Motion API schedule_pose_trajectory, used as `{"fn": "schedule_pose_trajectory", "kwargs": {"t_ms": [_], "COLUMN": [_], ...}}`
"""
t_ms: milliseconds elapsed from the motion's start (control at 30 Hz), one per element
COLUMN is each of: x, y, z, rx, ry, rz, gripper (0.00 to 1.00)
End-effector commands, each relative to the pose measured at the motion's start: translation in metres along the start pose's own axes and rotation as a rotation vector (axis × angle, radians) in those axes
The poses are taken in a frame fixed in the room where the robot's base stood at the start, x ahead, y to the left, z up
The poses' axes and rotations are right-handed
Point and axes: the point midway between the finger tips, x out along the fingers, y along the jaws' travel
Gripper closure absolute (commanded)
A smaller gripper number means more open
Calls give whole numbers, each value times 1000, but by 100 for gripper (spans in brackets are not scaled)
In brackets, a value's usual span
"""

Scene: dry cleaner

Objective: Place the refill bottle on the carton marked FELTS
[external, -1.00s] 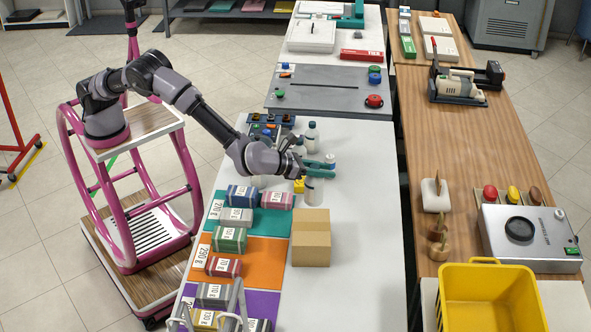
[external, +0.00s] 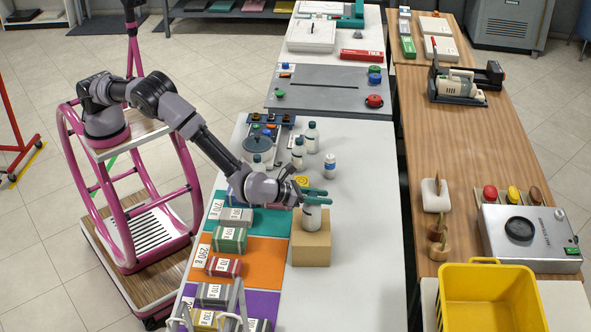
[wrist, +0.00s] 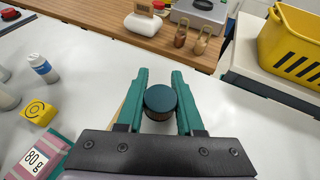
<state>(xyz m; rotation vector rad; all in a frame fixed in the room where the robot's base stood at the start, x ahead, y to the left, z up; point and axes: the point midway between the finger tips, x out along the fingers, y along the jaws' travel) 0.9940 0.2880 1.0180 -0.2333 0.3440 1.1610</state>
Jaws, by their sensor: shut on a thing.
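The refill bottle (external: 312,218) is a white bottle with a dark cap. My gripper (external: 314,192) is shut on it near its top, and the bottle looks upright. In the wrist view the dark round cap of the bottle (wrist: 160,99) sits between the green fingers of my gripper (wrist: 160,85). The brown carton (external: 311,252) stands on the white table directly below the bottle. Whether the bottle's base touches the carton top I cannot tell. No marking on the carton can be read. In the wrist view the carton is mostly hidden behind my gripper.
Other bottles (external: 312,137) stand on the white table (external: 365,200) behind the gripper, including one with a blue label (wrist: 43,68). A yellow block (wrist: 37,111) and labelled bundles (external: 229,240) lie to the left. The table right of the carton is clear.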

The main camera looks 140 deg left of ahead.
Motion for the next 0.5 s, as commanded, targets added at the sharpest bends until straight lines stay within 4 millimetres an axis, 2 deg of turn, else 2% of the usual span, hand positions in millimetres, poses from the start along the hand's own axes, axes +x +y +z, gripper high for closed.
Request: {"fn": "schedule_pose_trajectory", "kwargs": {"t_ms": [133, 167, 200, 233, 500], "x": [1, 1, 1, 1, 1], "y": [0, 0, 0, 0, 0], "z": [-2, -4, -3, -3, -3], "rx": [1, 1, 1, 1, 1], "ry": [0, 1, 1, 1, 0], "rz": [0, 1, 1, 1, 1], "gripper": [100, 60, 45, 34, 34]}}
